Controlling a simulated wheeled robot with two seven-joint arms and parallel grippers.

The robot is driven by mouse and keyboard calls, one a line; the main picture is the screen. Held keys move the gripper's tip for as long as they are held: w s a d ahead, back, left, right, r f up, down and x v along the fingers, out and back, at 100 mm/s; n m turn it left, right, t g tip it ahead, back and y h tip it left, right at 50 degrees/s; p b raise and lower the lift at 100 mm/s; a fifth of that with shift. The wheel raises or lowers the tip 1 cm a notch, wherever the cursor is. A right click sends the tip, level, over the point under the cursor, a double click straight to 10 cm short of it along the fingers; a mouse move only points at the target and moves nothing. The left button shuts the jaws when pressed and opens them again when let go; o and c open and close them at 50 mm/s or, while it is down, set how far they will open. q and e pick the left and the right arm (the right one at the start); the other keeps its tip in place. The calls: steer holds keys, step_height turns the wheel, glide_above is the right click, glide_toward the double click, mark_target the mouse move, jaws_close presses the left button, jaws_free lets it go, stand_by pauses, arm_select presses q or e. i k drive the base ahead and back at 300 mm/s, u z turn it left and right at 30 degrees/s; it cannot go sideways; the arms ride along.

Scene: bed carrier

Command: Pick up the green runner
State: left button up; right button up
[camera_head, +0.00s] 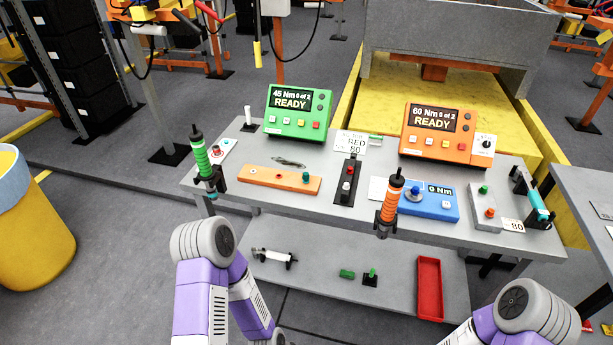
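The green runner (201,156) is a green and black cylindrical tool. It stands upright, slightly tilted, in a black holder at the left edge of the grey workbench. An orange tool of similar shape (391,197) stands in a holder at the bench's front edge. My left arm is at the lower middle left, below and in front of the green runner, apart from it. My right arm is at the lower right corner. Neither gripper's fingers can be seen.
The grey workbench (330,205) carries a green READY controller (297,125), an orange READY controller (432,150), a blue 0 Nm box (430,207) and several button boxes. A lower shelf holds a red tray (430,288). A yellow bin (30,240) stands at left; floor between is clear.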

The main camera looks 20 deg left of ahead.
mark_target(206, 174)
steer(key=u, duration=1.45)
steer(key=i, duration=0.85)
steer(key=z, duration=0.25)
